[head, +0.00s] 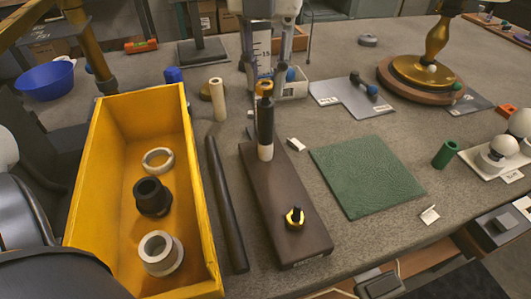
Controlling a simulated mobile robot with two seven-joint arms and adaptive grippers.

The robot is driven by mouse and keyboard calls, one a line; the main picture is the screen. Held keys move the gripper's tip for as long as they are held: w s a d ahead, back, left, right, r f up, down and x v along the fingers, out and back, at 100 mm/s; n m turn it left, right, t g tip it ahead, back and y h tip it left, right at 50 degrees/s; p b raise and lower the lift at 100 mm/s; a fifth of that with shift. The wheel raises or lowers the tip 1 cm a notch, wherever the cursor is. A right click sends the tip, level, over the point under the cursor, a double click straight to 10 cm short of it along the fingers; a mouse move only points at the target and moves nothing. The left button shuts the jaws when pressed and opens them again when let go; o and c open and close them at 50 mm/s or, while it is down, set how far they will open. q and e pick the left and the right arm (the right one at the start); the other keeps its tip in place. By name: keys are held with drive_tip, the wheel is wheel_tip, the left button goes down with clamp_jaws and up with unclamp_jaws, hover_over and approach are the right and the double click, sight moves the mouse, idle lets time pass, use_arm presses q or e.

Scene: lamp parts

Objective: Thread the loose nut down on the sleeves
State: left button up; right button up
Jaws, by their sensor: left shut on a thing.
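A dark base board (288,200) lies on the bench, with a black sleeve (265,120) standing upright near its far end over a pale lower sleeve (265,152). A yellow and black nut (265,86) is at the top of the black sleeve. My left gripper (265,82) reaches down from the top edge, its grey fingers shut around the nut. How far the nut sits on the thread cannot be told. My right gripper is not in view.
A yellow bin (203,215) with several rings stands left of the board. A dark rod (227,205) lies between them. A green mat (368,172) lies bare to the right. A beige tube (217,100) stands behind. A brass lamp base (425,72) is at the back right.

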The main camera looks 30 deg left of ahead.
use_arm(q)
drive_tip(key=shift+f, duration=0.6)
drive_tip(key=shift+f, duration=0.2)
drive_tip(key=o, duration=0.4)
clamp_jaws()
drive_tip(key=shift+s+f, duration=0.1)
drive_tip(key=shift+f, duration=0.15)
drive_tip(key=m, duration=0.3)
drive_tip(key=shift+d+f+m, duration=0.1)
drive_tip(key=shift+m, duration=0.2)
drive_tip(key=m, duration=0.3)
drive_tip(key=shift+d, duration=0.2)
